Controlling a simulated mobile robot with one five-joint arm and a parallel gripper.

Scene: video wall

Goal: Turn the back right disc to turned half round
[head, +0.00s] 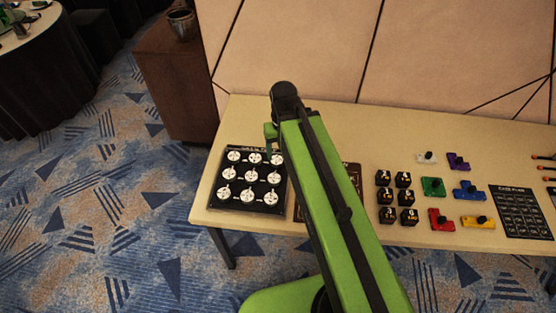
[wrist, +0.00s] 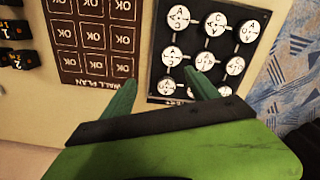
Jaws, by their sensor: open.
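The board of white discs (head: 247,208) lies at the left end of the table, with its discs in rows of three. The back right disc (head: 277,158) is partly beside my arm in the head view. In the wrist view, which sees the board from the other side, that disc (wrist: 167,87) is at the lower left of the board. My gripper (wrist: 159,77) is open and empty, with its green fingers apart and the disc between them in the picture. I cannot tell the height gap. In the head view my gripper (head: 270,134) is at the board's back edge.
A brown wall plan board (wrist: 95,40) is beside the disc board, partly behind my arm in the head view. Black numbered blocks (head: 395,198), coloured pieces (head: 433,187) and a dark panel (head: 520,210) lie further right. A wall stands behind the table (head: 330,115).

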